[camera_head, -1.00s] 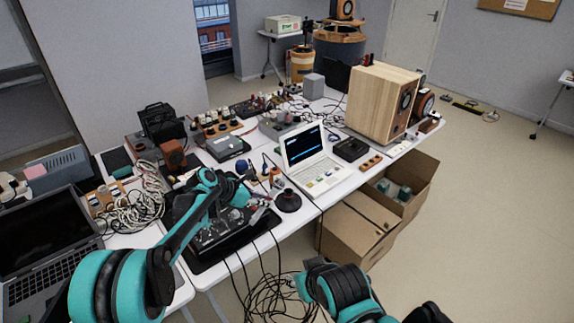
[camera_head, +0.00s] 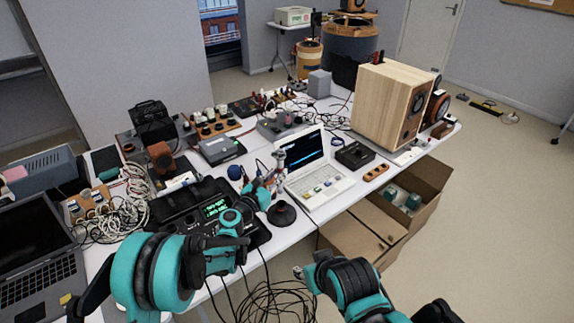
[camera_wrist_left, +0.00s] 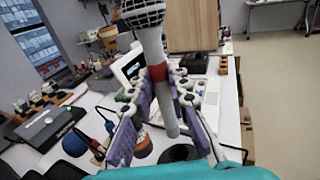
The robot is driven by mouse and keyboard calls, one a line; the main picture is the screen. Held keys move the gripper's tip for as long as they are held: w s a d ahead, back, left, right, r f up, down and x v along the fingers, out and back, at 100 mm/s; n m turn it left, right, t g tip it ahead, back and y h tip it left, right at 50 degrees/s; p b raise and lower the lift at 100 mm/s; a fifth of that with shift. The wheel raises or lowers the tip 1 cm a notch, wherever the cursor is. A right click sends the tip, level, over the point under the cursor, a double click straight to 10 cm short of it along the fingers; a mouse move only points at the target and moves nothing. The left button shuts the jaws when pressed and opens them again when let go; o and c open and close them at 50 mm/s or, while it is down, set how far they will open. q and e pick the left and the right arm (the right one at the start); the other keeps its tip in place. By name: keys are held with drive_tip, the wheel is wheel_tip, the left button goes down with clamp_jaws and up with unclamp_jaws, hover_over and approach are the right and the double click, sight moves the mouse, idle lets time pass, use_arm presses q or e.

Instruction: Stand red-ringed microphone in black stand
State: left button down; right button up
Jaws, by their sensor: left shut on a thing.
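The red-ringed microphone (camera_wrist_left: 151,45) is silver-grey with a mesh head and a red band, and it stands nearly upright in the left wrist view. My left gripper (camera_head: 271,181) is shut on its handle below the mesh head. The microphone also shows in the head view (camera_head: 280,159), just above the table by the white laptop. The black stand (camera_head: 282,213) is a round base on the table close to the gripper. In the left wrist view the dark stand (camera_wrist_left: 180,153) lies below the handle's lower end, partly hidden. My right gripper (camera_head: 301,273) is low, off the table's front edge; its jaws are unclear.
The white laptop (camera_head: 318,185) stands open behind the stand. A black mixer (camera_head: 183,200) is to the left. A wooden speaker (camera_head: 380,100) stands at the right, with cardboard boxes (camera_head: 360,228) below the table edge. Cables (camera_head: 275,303) hang in front.

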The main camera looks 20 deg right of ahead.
sight(279, 193)
use_arm(q)
drive_tip(key=shift+w+d+f, duration=0.2)
drive_tip(key=shift+w+d, duration=0.15)
wheel_tip(279, 193, down, 2)
drive_tip(key=shift+s+a+f+b, duration=0.1)
drive_tip(key=shift+s+f+b, duration=0.05)
drive_tip(key=shift+b, duration=0.6)
drive_tip(key=shift+f+b, duration=1.15)
drive_tip(key=shift+f, duration=0.9)
wheel_tip(279, 193, down, 3)
drive_tip(key=shift+r+b, duration=0.2)
drive_tip(key=shift+b, duration=0.9)
drive_tip(key=shift+f, duration=0.9)
use_arm(e)
drive_tip(key=shift+w+d+f, duration=0.1)
drive_tip(key=shift+f, duration=1.4)
drive_tip(key=shift+w+d+f, duration=0.1)
drive_tip(key=shift+f, duration=1.35)
use_arm(q)
drive_tip(key=shift+f, duration=0.5)
